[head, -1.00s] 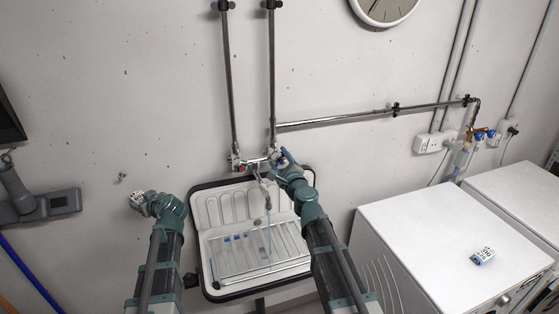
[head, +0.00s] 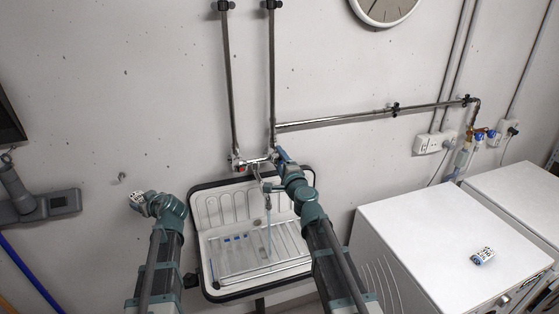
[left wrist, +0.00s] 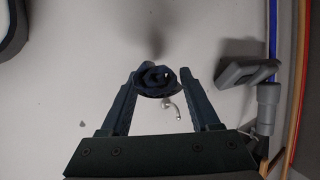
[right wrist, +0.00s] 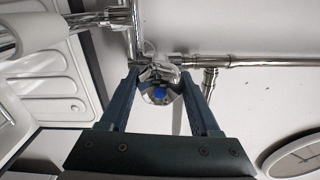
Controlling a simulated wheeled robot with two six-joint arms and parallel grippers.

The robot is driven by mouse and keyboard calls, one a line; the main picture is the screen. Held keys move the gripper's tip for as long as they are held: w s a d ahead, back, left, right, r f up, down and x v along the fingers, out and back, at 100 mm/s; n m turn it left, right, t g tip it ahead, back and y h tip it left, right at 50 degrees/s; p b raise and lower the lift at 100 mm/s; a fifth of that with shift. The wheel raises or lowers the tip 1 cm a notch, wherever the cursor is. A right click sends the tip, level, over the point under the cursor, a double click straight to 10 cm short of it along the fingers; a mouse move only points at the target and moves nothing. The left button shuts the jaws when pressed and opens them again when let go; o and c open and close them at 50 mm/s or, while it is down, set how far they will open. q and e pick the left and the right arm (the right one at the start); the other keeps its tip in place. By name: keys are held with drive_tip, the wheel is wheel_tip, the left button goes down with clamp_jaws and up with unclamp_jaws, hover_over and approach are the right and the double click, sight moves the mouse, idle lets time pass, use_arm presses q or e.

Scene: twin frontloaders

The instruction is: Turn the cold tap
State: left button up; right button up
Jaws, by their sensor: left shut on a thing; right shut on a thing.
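The cold tap knob (right wrist: 160,94), metal with a blue dot, sits between the fingers of my right gripper (right wrist: 163,98) in the right wrist view. My right gripper (head: 281,156) is shut on it, at the right end of the wall mixer (head: 258,160). The fingers mostly hide the knob in the head view. A pale bluish streak (head: 268,235), apparently water, runs down below the spout into the white sink (head: 213,215).
A red-marked tap end (head: 236,164) is at the mixer's left. Metal pipes (head: 272,80) run up and right along the wall. White machines (head: 430,235) stand at the right, with a small patterned thing (head: 482,256) on top. A grey wall fitting (head: 50,205) is at the left.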

idle(0.3)
drive_tip(key=o, duration=1.4)
drive_tip(key=v, duration=1.2)
drive_tip(key=shift+a, duration=0.1)
